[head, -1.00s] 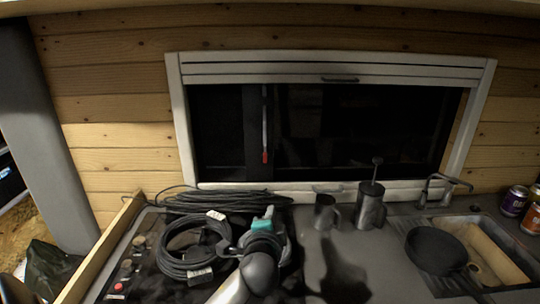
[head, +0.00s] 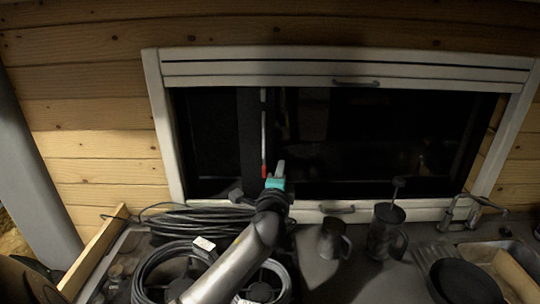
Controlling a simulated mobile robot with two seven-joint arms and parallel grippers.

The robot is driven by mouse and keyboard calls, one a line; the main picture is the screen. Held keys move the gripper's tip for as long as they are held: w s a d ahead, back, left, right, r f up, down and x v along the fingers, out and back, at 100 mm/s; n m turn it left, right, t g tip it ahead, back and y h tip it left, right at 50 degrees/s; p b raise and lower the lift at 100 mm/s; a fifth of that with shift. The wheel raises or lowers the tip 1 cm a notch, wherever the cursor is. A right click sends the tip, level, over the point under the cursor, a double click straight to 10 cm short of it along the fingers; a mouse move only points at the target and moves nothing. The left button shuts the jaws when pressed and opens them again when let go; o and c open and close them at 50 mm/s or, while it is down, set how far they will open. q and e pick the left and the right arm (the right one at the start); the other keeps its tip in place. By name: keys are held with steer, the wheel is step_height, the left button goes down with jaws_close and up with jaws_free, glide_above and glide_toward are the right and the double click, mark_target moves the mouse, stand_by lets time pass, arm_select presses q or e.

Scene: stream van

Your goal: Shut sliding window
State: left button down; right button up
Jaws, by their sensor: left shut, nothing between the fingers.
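The sliding window (head: 390,135) is a wide dark opening in a white frame in the wooden wall. A dark vertical bar (head: 250,130) runs down it left of the middle. Beside the bar hangs a thin pale rod with a red lower end (head: 264,168). I cannot tell how far the dark pane is slid. My left gripper (head: 279,168), with teal fingers, is shut and empty. It points up in front of the lower window, just right of the rod's red end; whether it touches is unclear. My right gripper is not in view.
Coiled black cables (head: 205,222) lie on the counter below the window. A metal mug (head: 333,240) and a French press (head: 386,232) stand right of my arm. A tap (head: 462,212) and a black pan (head: 463,282) are at the right.

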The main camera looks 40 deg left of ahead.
mark_target(285, 148)
arm_select(q)
steer(key=x, duration=0.8)
steer(key=shift+f+b, duration=0.1)
steer(key=shift+b, duration=0.25)
steer(key=s+a+p, duration=0.1)
steer(key=s+a, duration=0.1)
steer(key=shift+s+a, duration=0.1)
steer(key=shift+s, duration=0.25)
steer(key=shift+s+a, duration=0.2)
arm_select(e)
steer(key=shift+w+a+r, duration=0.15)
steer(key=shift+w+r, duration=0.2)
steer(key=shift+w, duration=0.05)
arm_select(q)
steer(key=shift+a, duration=0.1)
